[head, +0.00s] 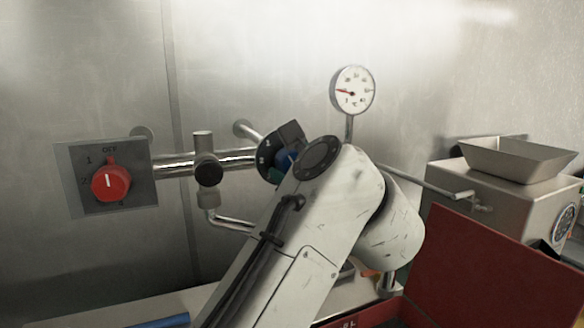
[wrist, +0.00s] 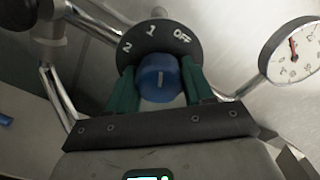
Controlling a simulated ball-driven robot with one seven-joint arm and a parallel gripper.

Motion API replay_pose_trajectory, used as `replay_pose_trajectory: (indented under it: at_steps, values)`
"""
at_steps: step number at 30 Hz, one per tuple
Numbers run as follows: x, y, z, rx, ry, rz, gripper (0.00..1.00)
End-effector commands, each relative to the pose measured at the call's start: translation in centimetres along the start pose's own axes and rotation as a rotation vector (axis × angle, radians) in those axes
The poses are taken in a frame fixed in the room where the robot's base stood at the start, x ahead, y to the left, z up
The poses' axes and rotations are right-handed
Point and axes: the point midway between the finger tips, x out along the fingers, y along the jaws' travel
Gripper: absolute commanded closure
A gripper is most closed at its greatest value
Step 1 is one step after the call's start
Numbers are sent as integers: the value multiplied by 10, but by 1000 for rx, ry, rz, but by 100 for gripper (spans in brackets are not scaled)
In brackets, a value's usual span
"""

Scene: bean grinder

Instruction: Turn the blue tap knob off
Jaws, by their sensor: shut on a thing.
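The blue tap knob (wrist: 158,75) sits in front of a round black dial (wrist: 135,45) marked 2, 1 and OFF. In the head view the blue knob (head: 284,160) is mostly hidden by my arm. The black dial (head: 265,158) shows partly at its left.
A red knob (head: 110,183) on a grey wall plate is at the left, by metal pipes (head: 232,158). A round gauge (head: 352,91) stands close above my wrist. A metal hopper (head: 518,155) and a red panel (head: 480,265) are at the right.

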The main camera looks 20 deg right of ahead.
Motion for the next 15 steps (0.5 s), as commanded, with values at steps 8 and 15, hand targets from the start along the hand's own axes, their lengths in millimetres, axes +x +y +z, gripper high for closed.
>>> replay_pose_trajectory:
  at_steps: [8, 15]
  values:
    - [-1, 2, -5, 250, 11, -1, 79]
    - [-1, 3, -6, 409, 14, 1, 79]
